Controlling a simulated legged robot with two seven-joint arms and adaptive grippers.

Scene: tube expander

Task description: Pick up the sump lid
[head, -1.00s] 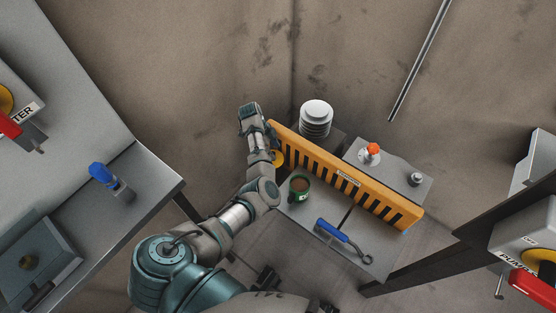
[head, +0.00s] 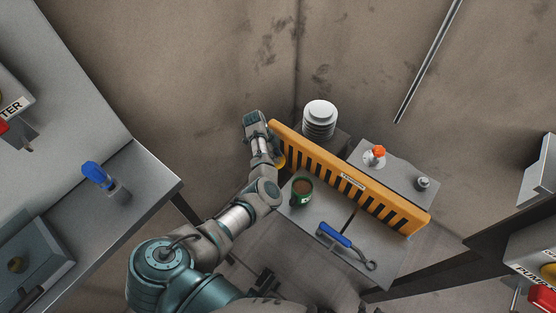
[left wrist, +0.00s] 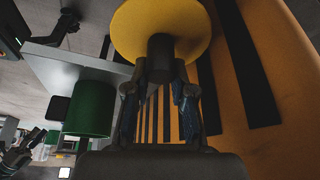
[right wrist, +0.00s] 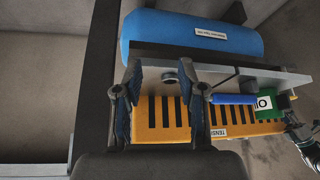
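I cannot tell for sure which part is the sump lid. An orange slotted panel (head: 350,181) stands on edge across the grey bench (head: 312,216). A yellow disc (head: 281,160) on a dark stem is at its left end. My left gripper (left wrist: 160,75) has its fingertips closed in on both sides of that stem, with the disc (left wrist: 160,25) just beyond. The head view hides this contact behind my arm. My right gripper (right wrist: 165,90) is open and empty in the right wrist view, with the panel (right wrist: 160,122) visible beyond its fingers.
A blue cylinder (right wrist: 190,38) shows in the right wrist view.

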